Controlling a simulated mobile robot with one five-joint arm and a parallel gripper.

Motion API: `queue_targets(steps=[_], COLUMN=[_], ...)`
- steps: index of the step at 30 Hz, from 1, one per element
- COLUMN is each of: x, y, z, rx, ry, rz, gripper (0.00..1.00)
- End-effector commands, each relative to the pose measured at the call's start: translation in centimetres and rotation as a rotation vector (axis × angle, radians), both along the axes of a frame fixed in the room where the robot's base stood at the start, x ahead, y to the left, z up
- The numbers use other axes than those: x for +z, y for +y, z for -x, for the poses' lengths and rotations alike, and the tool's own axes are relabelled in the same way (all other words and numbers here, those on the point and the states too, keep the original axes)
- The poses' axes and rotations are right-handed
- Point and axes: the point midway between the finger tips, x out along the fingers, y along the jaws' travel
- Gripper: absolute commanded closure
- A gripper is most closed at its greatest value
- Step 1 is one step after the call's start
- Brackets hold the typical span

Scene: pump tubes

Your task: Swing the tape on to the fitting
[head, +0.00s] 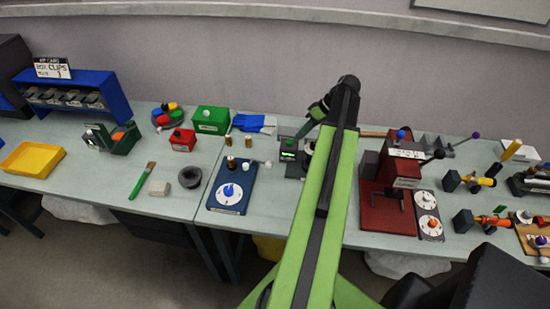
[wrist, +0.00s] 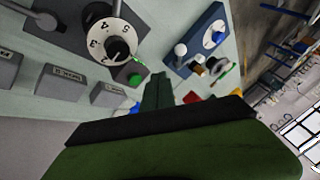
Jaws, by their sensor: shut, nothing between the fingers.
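My gripper (head: 304,132) hangs from the end of the raised green arm, over the back of the bench between the blue dial board and the red machine. In the wrist view its dark green fingers (wrist: 158,92) are together with nothing between them. No tape or fitting can be told for sure. Two black blocks with yellow (head: 472,181) and orange (head: 484,222) pieces stand on the right of the bench. They are apart from my gripper, and their parts are too small to tell. A grey device with a numbered dial (wrist: 104,24) shows close by in the wrist view.
The red machine (head: 388,212) stands right of my arm, with two white dials (head: 427,214) beside it. The blue dial board (head: 231,186) is left of the arm. A green box (head: 210,120) stands behind it. My arm hides part of the bench.

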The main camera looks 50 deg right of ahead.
Motion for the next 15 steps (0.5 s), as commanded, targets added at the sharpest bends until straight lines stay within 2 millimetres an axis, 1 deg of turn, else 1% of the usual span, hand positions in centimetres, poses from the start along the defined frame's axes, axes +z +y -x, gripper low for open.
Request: queue_targets(steps=[5, 8, 11, 15], x=[-0.1, -0.7, -2.2, -5.0], y=[0.1, 0.3, 0.9, 2.1], z=[-0.1, -0.3, -0.8, -2.0], rx=[0.0, 0.001, 0.001, 0.002], ry=[0.001, 0.002, 0.002, 0.002], rz=[0.0, 0.0, 0.001, 0.001], gripper=[1.0, 1.0, 1.0, 1.0])
